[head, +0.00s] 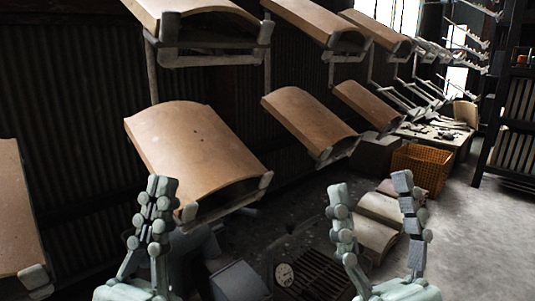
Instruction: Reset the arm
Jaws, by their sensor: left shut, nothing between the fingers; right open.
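My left gripper (158,190) is at the lower left of the head view, pointing up, with its fingers together and nothing between them. It appears in front of the lower edge of a hanging brown curved tile (190,140); I cannot tell whether they touch. My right gripper (372,190) is at the lower right, pointing up, with its fingers spread wide and empty. Curved tiles lie on the floor behind it.
More brown tiles hang on metal hangers, including one (310,120) at centre and one (20,210) at far left. An orange crate (421,168) stands behind the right gripper. A dark rack (510,110) stands at right. The grey floor (480,230) there is clear.

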